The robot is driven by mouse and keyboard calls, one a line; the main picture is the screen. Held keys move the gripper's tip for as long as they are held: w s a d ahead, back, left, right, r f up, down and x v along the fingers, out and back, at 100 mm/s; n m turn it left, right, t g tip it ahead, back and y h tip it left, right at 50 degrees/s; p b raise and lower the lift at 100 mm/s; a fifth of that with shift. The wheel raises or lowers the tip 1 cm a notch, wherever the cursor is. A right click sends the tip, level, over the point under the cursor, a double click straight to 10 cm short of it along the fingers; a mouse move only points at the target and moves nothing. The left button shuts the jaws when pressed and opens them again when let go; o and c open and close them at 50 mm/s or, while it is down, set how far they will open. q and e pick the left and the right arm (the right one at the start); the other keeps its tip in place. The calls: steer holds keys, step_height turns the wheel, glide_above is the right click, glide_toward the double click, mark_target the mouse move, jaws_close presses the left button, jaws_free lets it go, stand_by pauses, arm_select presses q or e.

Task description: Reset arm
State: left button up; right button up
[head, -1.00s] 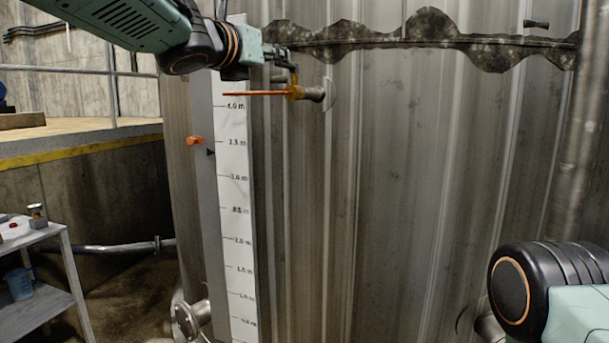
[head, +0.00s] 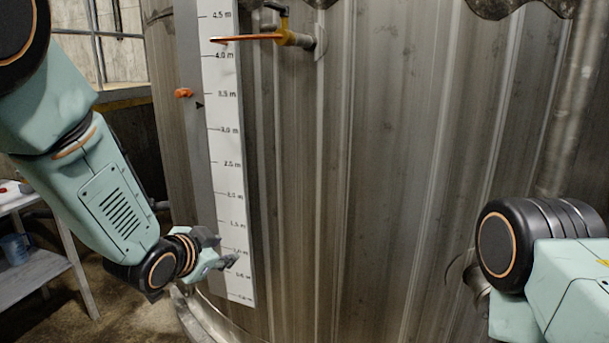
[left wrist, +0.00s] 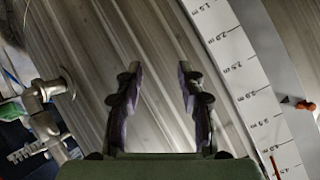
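My left arm comes down from the upper left in the head view. Its gripper (head: 228,260) is low, in front of the lower end of the white level scale. In the left wrist view the two dark fingers (left wrist: 160,75) stand apart with nothing between them. The yellow valve (head: 283,37) with its long orange handle (head: 245,39) is on the tank high above the gripper; the handle points left, across the scale. My right arm shows at the lower right of the head view, but its gripper is not in view.
The corrugated metal tank (head: 390,160) fills the middle. The white level scale (head: 227,130) runs down its left side, with an orange marker (head: 184,93) beside it. A grey shelf (head: 35,268) stands at the lower left. A pipe fitting (left wrist: 45,100) shows in the wrist view.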

arm_select(q)
steer(key=s+a+f+n+g+y+b, duration=0.1)
steer(key=s+f+n+g, duration=0.15)
steer(key=s+f, duration=0.4)
steer(key=s+a+f+n+g, duration=0.1)
steer(key=s+a+f+n, duration=0.15)
steer(key=f, duration=0.65)
steer(key=s+a+f+n+g+b, duration=0.1)
steer(key=s+f+g, duration=0.1)
steer(key=s+f, duration=0.5)
steer(key=s+f+n+g+y+b, duration=0.1)
steer(key=s+f, duration=0.6)
steer(key=s, duration=0.8)
steer(key=s+a+f+n+g+b, duration=0.1)
steer(key=s+f+g, duration=0.4)
steer(key=s, duration=0.6)
steer(key=shift+s+a+f+n+y+b, duration=0.3)
steer(key=shift+a+f+n+b, duration=0.05)
steer(key=shift+f+n+b, duration=0.55)
steer(key=shift+w+d+f, duration=0.1)
